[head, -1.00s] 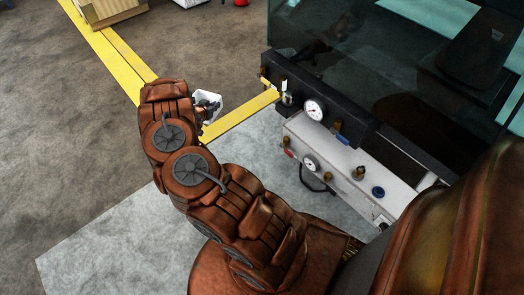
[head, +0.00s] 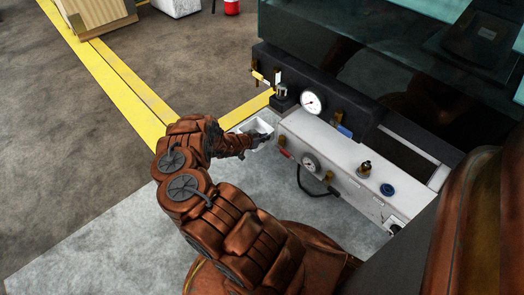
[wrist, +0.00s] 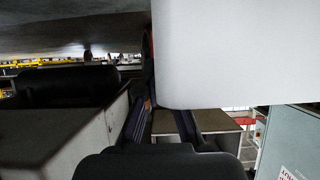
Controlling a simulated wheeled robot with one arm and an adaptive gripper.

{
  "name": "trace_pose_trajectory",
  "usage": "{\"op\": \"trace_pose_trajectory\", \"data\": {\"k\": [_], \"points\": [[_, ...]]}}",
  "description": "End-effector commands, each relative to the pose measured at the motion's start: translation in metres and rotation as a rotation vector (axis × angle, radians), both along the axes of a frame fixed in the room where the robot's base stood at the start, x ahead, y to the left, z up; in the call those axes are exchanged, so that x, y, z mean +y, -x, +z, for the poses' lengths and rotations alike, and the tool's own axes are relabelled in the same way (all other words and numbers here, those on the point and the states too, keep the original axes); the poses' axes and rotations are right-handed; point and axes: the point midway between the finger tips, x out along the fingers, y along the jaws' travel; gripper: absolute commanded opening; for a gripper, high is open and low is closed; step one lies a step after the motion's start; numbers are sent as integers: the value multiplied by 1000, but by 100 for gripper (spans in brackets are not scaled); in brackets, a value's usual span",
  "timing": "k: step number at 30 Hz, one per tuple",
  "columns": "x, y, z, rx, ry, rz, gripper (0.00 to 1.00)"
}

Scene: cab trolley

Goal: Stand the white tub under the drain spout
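The white tub (head: 264,125) is small and open-topped, and sits at the end of my arm, off the left end of the pale trolley box. My gripper (head: 250,140) is dark and closed on the tub's near side, partly hiding it. In the wrist view a large plain white surface (wrist: 235,55), apparently the tub, fills the upper right. A brass fitting (head: 281,141) with a red lever is on the box's left end, just right of the tub. I cannot tell if it is the drain spout, or whether the tub stands or hangs.
The pale box (head: 335,165) carries a gauge (head: 311,163), a blue knob (head: 387,190) and a hanging black hose (head: 312,188). Above it is a dark beam with a larger gauge (head: 312,103) and a yellow-handled valve (head: 262,78). Pale floor (head: 110,235) at left is clear.

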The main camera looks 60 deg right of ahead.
Motion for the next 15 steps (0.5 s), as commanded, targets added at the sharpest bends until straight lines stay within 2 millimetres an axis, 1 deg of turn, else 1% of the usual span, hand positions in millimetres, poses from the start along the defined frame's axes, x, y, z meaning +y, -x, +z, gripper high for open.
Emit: {"op": "trace_pose_trajectory", "data": {"k": [1,3,6,13,15], "points": [[0,1,-11,2,2,1,0],[0,0,-20,3,1,2,0],[0,0,-28,0,-1,2,0],[1,0,-38,1,-1,0,0],[1,1,-45,2,-2,1,0]]}}
